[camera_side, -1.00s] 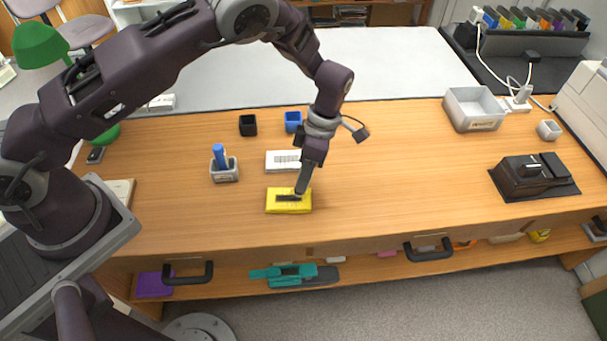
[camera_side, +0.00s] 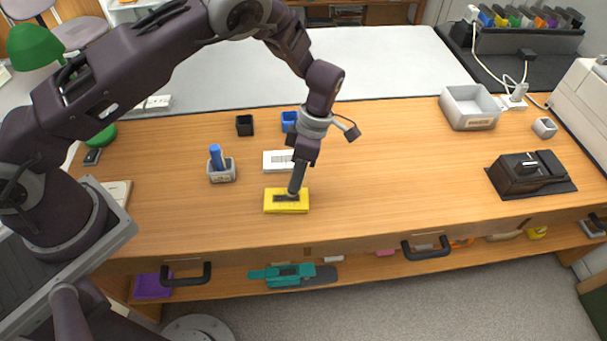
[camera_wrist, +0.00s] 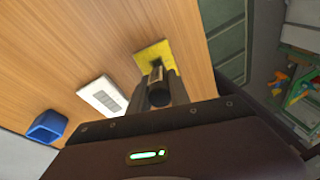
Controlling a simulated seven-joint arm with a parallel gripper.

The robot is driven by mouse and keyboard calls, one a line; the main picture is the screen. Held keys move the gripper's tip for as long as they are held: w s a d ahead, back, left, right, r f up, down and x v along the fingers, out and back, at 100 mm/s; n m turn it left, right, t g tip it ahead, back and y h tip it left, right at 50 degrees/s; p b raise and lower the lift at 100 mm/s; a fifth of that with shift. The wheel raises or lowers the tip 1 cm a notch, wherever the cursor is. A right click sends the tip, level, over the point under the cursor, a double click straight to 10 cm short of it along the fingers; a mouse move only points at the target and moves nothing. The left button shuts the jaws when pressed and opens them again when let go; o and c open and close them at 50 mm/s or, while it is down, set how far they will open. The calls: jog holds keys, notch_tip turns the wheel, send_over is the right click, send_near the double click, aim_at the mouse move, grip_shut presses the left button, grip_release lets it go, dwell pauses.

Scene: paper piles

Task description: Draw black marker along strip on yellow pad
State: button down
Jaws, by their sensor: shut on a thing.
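The yellow pad (camera_side: 274,207) lies flat near the front edge of the desk, with a dark strip (camera_side: 283,198) across its middle. My gripper (camera_side: 297,175) is above the pad, pointing down. It is shut on a dark marker (camera_wrist: 159,93), whose lower end reaches the pad at the strip. In the wrist view the yellow pad (camera_wrist: 149,52) shows beyond the marker, which hides part of the strip. I cannot tell whether the tip touches the pad.
A white pad (camera_side: 275,161) lies just behind the yellow one. A grey cup (camera_side: 222,175) with a blue marker (camera_side: 216,155) stands to the left. A black cup (camera_side: 244,125) and a blue cup (camera_side: 288,121) stand farther back. The desk's right half is mostly clear up to a black device (camera_side: 528,174).

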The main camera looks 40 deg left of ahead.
jog(key=shift+w+d, duration=0.65)
jog(key=shift+d, duration=0.2)
jog(key=shift+s+a+f, duration=0.1)
jog(key=shift+s+a, duration=0.65)
jog(key=shift+a, duration=0.15)
jog(key=shift+w+d, duration=0.75)
jog(key=shift+d, duration=0.15)
jog(key=shift+s+a, duration=0.4)
jog(key=shift+a, duration=0.05)
jog(key=shift+r, duration=3.6)
